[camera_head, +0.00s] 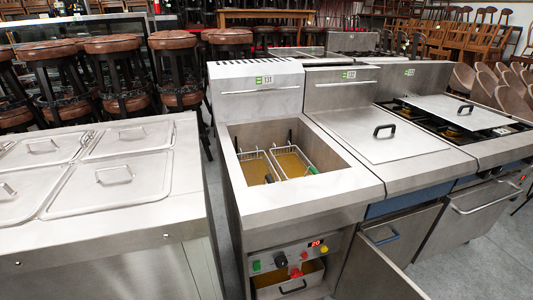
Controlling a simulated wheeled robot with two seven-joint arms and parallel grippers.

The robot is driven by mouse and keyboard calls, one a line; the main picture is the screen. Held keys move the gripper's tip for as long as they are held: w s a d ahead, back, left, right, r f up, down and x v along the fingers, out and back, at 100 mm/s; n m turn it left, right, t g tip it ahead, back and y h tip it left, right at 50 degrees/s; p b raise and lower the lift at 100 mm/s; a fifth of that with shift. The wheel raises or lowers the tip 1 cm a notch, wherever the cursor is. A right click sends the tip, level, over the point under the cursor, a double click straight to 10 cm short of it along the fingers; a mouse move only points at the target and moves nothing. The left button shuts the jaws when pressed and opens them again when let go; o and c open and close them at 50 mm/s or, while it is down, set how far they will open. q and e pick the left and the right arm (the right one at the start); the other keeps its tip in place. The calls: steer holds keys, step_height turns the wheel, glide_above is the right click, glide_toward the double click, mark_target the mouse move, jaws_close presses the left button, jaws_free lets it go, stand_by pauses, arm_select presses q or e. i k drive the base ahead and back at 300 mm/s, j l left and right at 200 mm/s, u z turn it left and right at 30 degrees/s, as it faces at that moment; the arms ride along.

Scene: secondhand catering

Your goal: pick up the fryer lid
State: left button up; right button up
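Two flat steel lids with black handles are in the head view. The other lid (450,108) lies on top of the black burner grates of the range at the right. The open fryer (250,207) in the middle has no lid on it and holds two wire baskets (276,163) over yellowish oil. Neither of my grippers is in view.
A steel counter (140,215) with several lidded pans stands at the left. A narrow floor gap (221,200) separates it from the open fryer. A cabinet door (378,273) hangs open at the front. Brown stools (175,42) crowd behind. Grey floor is clear at lower right.

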mark_target(472, 118)
steer(key=k+l+u, duration=0.15)
steer(key=l, duration=0.25)
steer(key=k+l+u, duration=0.15)
steer(key=l, duration=0.25)
steer(key=k+l+u, duration=0.1)
steer(key=l, duration=0.3)
steer(key=k+l+u, duration=0.15)
steer(key=l, duration=0.2)
steer(key=k+l+u, duration=0.15)
steer(key=l, duration=0.2)
steer(key=l+u, duration=0.2)
steer(key=l, duration=0.4)
steer(key=l+u, duration=0.25)
steer(key=l, duration=0.4)
steer(key=k+l+u, duration=0.2)
steer(key=l, duration=0.4)
steer(key=i+l+u, duration=0.1)
steer(key=l, duration=0.2)
steer(key=i+l+u, duration=0.1)
steer(key=l, duration=0.15)
steer(key=i+l+u, duration=0.1)
steer(key=l, duration=0.2)
